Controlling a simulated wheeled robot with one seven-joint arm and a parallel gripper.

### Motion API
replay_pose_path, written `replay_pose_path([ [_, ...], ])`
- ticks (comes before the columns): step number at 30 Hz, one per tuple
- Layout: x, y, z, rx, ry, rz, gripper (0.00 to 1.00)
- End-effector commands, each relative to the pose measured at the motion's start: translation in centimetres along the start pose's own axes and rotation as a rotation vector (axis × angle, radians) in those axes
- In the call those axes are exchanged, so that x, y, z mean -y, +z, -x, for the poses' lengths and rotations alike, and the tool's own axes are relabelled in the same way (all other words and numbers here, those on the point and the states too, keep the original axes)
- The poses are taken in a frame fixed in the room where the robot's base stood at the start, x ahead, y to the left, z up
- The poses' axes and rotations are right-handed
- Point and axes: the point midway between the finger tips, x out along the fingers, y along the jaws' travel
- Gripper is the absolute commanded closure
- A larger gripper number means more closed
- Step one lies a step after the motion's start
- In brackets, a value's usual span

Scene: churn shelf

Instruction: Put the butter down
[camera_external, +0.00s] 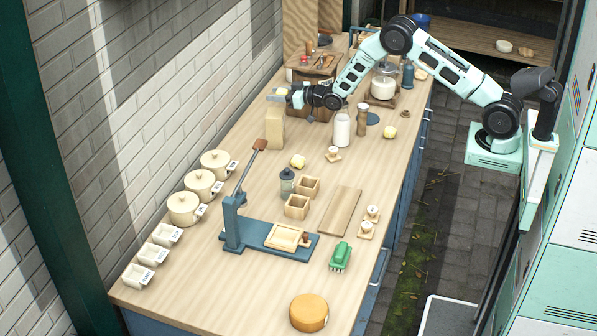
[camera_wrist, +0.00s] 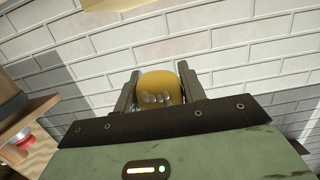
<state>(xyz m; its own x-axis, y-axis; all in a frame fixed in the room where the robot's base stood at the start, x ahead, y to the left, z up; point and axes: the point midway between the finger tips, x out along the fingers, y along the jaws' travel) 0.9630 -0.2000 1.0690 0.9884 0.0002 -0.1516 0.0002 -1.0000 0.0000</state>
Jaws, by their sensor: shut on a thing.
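My gripper (camera_external: 282,96) reaches out over the far left part of the wooden counter, close to the brick wall. In the wrist view my gripper (camera_wrist: 160,88) is shut on a yellow pat of butter (camera_wrist: 159,86) with a stamped pattern on its face. The butter sits between the two fingers, with the white brick wall behind it. In the outside view only a small yellow bit of the held butter (camera_external: 281,91) shows by the fingertips.
A tall wooden block (camera_external: 275,127) stands just below my gripper. A milk bottle (camera_external: 340,128) and a wooden grinder (camera_external: 362,120) stand to its right. A blue lever press (camera_external: 235,222), cream pots (camera_external: 184,208) and a wooden board (camera_external: 340,211) lie nearer.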

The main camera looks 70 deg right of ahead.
Motion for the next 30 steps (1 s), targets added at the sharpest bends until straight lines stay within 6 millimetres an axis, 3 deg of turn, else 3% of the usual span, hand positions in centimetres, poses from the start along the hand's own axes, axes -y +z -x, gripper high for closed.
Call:
replay_pose_path([
  [13,0.0,4.9,-0.7,0.000,0.000,-0.001,0.86],
  [27,0.0,6.0,-0.9,-0.002,0.000,0.000,0.86],
  [28,0.0,5.9,-0.9,-0.002,0.000,0.000,0.57],
  [30,0.0,5.8,-0.9,-0.001,0.000,0.000,0.38],
])
